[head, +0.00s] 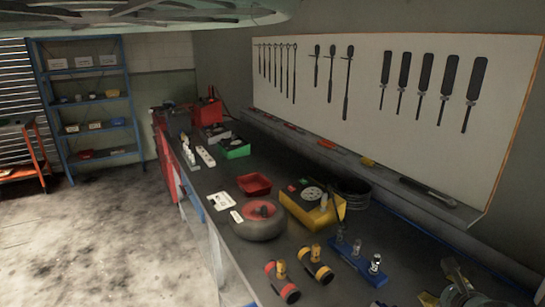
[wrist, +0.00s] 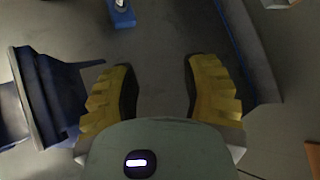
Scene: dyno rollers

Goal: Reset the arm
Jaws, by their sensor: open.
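My gripper (wrist: 160,78) shows in the wrist view with its two yellow, ridged fingers spread wide apart. Nothing is between the fingers; the grey surface behind them shows through the gap. A greenish-grey housing with a small lit white bar fills the bottom middle of that view.
A tool board (head: 310,125) hangs behind. The floor (head: 100,230) at left is open, before blue shelves (head: 103,125).

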